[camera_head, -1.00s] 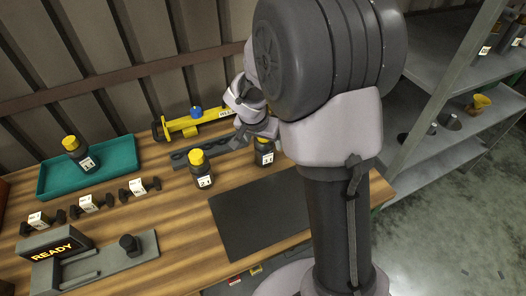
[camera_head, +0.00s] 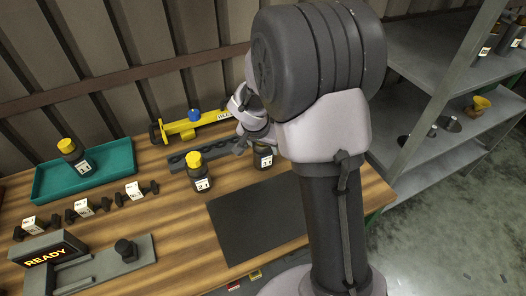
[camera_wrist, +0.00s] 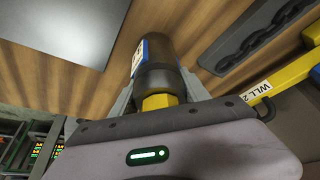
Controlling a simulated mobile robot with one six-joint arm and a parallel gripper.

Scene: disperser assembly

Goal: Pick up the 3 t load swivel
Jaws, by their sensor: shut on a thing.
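A black load swivel (camera_head: 263,159) with a white label is at the back edge of the dark mat. In the wrist view its dark body (camera_wrist: 160,55) and yellow hex end (camera_wrist: 157,101) are between the two fingers of my gripper (camera_wrist: 157,84), which is shut on it. Its label is turned sideways and I cannot read the rating. In the head view my gripper (camera_head: 258,140) hides its top. I cannot tell whether it touches the table. A similar yellow-capped swivel (camera_head: 197,172) stands apart to its left. Another (camera_head: 70,152) stands at the teal tray.
The teal tray (camera_head: 112,158) is at left. Several labelled shackle-like parts (camera_head: 84,209) and a READY fixture (camera_head: 140,250) are in front. The dark mat (camera_head: 255,220) is clear.

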